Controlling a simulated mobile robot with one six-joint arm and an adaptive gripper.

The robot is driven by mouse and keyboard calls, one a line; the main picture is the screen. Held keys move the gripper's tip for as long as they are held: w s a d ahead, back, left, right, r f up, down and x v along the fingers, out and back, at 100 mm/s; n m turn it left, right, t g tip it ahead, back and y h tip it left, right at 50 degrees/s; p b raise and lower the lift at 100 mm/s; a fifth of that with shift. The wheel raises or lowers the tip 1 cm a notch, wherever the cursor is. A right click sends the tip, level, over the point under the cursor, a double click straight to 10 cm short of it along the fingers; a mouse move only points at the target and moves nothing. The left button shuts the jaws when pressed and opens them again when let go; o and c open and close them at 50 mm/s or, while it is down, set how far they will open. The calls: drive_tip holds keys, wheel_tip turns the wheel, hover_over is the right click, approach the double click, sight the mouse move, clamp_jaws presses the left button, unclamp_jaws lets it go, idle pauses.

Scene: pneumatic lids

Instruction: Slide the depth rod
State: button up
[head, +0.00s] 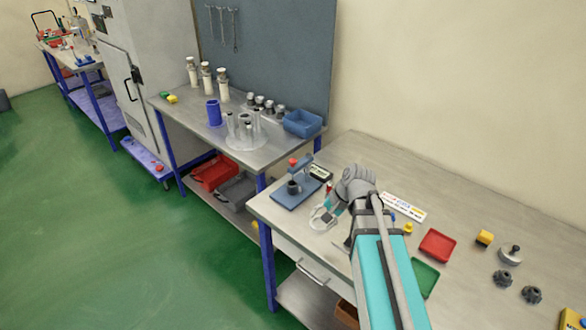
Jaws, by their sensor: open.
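A small stand on a blue base plate (290,199) sits on the near workbench, toward its left end. A red-topped upright (293,162) rises from it, with a dark round part (293,187) on the plate. This looks like the depth gauge; I cannot make out the depth rod as a separate piece.
A red tray (438,245) and a green tray (424,277) lie right of my arm. A label strip (404,206) lies behind my arm. A second bench with cylinders and a blue bin (303,123) stands at back left.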

sight(293, 160)
drive_tip(key=w+m+t+y+b, duration=0.1)
drive_tip(key=w+m+y+b, duration=0.1)
drive_tip(key=w+m, duration=0.1)
drive_tip(key=w+m+t+y+b, duration=0.1)
drive_tip(key=w+m+y+b, duration=0.2)
drive_tip(key=w+m, duration=0.1)
drive_tip(key=shift+w+a+r+y, duration=0.15)
drive_tip(key=shift+w+y, duration=0.15)
drive_tip(key=shift+w, duration=0.45)
drive_tip(key=w+d+r+m+t+y+b, duration=0.4)
drive_tip(key=w+m, duration=0.3)
drive_tip(key=m, duration=0.2)
drive_tip(key=shift+w+d+r+y+b, duration=0.4)
drive_tip(key=shift+d+r+y+b, duration=0.15)
drive_tip(key=shift+d+y+b, duration=0.25)
drive_tip(key=shift+a, duration=0.15)
drive_tip(key=shift+x, duration=6.8)
drive_tip(key=shift+w, duration=0.15)
clamp_jaws()
